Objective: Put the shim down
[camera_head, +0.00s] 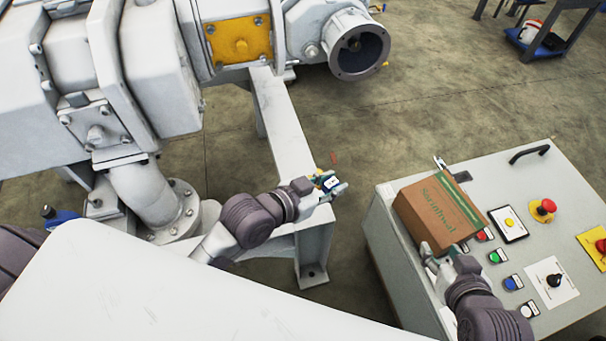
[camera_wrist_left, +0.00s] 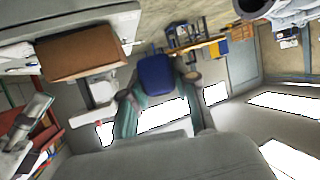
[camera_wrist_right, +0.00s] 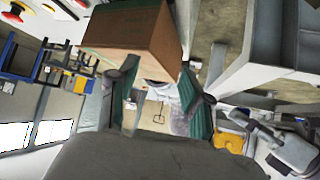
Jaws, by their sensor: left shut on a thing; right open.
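My left gripper (camera_head: 331,186) hangs in the air beside the pale machine frame, left of the control console. It is shut on a small blue piece, seemingly the shim (camera_wrist_left: 156,76), which shows between the fingertips in the left wrist view. In the head view the piece is small and partly hidden by the fingers. My right gripper (camera_head: 432,256) is open and empty at the near left corner of the cardboard box (camera_head: 437,212). In the right wrist view its two fingers (camera_wrist_right: 157,88) are spread apart, with the box (camera_wrist_right: 133,32) just beyond them.
The box lies on the sloping grey console (camera_head: 555,200), beside several buttons and a red emergency stop (camera_head: 544,207). A large grey pump machine (camera_head: 150,80) with a yellow plate (camera_head: 240,40) fills the upper left. Bare floor (camera_head: 430,100) lies behind the console.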

